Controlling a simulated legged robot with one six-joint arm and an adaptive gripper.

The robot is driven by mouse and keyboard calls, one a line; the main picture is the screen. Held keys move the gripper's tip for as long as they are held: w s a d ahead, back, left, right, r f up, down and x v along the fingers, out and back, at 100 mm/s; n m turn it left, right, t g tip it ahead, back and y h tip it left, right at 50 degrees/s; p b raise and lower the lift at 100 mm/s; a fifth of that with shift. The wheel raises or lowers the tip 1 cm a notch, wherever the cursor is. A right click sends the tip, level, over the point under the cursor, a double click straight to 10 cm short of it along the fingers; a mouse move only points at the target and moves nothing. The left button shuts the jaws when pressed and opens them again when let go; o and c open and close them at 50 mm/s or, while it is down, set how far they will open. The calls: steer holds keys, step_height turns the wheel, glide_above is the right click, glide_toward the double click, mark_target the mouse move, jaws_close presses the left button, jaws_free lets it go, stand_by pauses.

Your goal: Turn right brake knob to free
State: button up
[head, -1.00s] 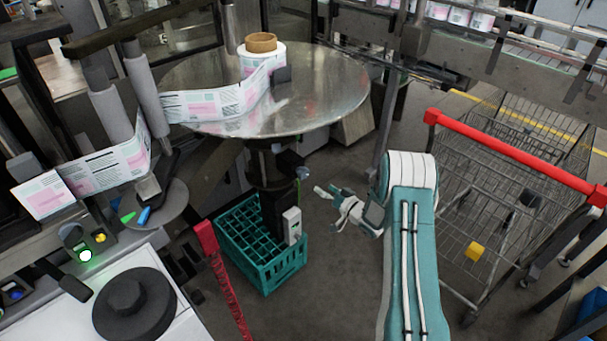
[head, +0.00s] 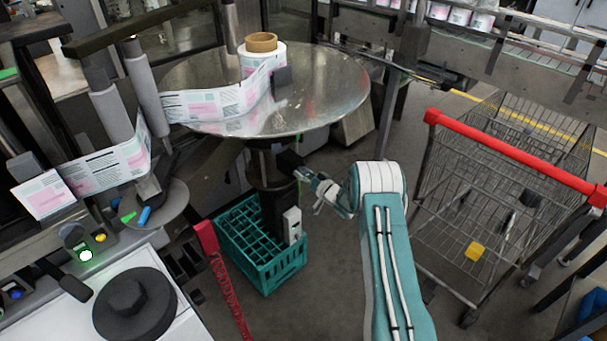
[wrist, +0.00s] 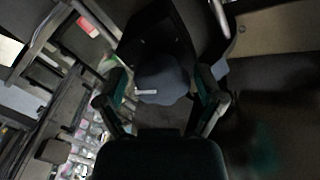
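The right brake knob (wrist: 162,82) shows in the wrist view as a dark blue-grey lobed knob with a short, nearly level white mark. My gripper (wrist: 160,98) is open, with one finger on each side of it and small gaps visible. In the head view, my gripper (head: 306,176) reaches left to the dark column under the round metal table (head: 320,95). The knob itself is mostly hidden there by my gripper, and I cannot make out any contact.
A teal crate (head: 262,282) stands on the floor below the column. A red-handled wire cart (head: 490,220) stands to the right of my arm. A label reel (head: 262,62) sits on the table, its web running left. A red post (head: 206,238) stands front left.

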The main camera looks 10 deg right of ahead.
steer(key=c, duration=0.6)
steer(key=shift+n, duration=0.3)
steer(key=n, duration=0.4)
steer(key=shift+n, duration=0.3)
steer(key=n, duration=1.2)
steer(key=shift+n, duration=0.4)
steer(key=n, duration=0.5)
steer(key=shift+s+f+n, duration=0.1)
steer(key=shift+f+n, duration=0.05)
steer(key=shift+n, duration=0.25)
